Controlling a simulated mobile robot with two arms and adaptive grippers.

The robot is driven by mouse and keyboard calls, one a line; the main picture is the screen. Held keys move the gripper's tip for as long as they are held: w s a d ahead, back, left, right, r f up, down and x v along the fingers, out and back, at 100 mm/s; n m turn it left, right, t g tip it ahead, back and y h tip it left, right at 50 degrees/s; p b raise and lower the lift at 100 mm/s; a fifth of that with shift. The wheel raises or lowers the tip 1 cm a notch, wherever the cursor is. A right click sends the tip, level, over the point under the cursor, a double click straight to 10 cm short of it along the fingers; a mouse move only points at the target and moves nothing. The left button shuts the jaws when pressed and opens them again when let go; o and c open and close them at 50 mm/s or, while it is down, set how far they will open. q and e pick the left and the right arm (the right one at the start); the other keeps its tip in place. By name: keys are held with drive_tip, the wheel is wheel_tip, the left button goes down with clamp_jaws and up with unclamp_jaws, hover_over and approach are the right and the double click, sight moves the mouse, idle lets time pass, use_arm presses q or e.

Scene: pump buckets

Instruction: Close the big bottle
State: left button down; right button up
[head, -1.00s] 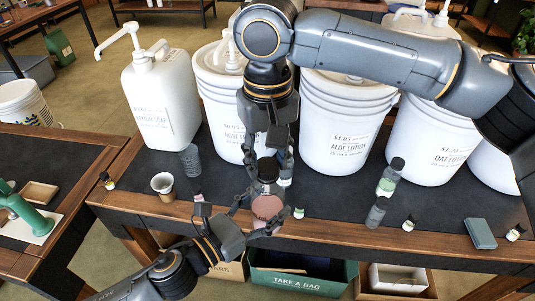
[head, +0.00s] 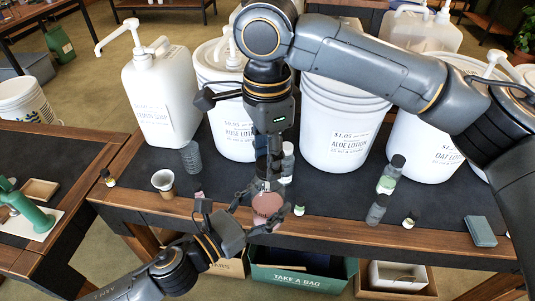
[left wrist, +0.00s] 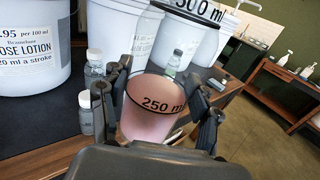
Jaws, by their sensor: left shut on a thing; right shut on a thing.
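The big bottle (head: 267,205) is clear with pink lotion in its lower part. It stands upright near the table's front edge. My left gripper (head: 260,212) is shut around its lower body. In the left wrist view the bottle (left wrist: 150,115) fills the space between my fingers (left wrist: 157,105), with 250 ml and 500 ml marks on its wall. My right gripper (head: 268,172) points down at the bottle's top, shut on a dark cap (head: 262,167). The fingers partly hide the cap, and I cannot tell whether it is seated on the neck.
Large white pump buckets (head: 345,125) stand behind. Small bottles (head: 390,175) stand at the right and a paper cup (head: 163,183) at the left. A small white-capped bottle (head: 299,210) is close to the big bottle. A blue block (head: 480,231) lies at the right edge.

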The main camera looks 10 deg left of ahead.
drive_tip(key=m, duration=0.4)
drive_tip(key=shift+w+m, duration=0.1)
drive_tip(key=shift+m, duration=0.2)
drive_tip(key=o, duration=0.7)
drive_tip(key=shift+r, duration=0.15)
drive_tip(key=shift+r, duration=2.15)
drive_tip(key=shift+c, duration=0.4)
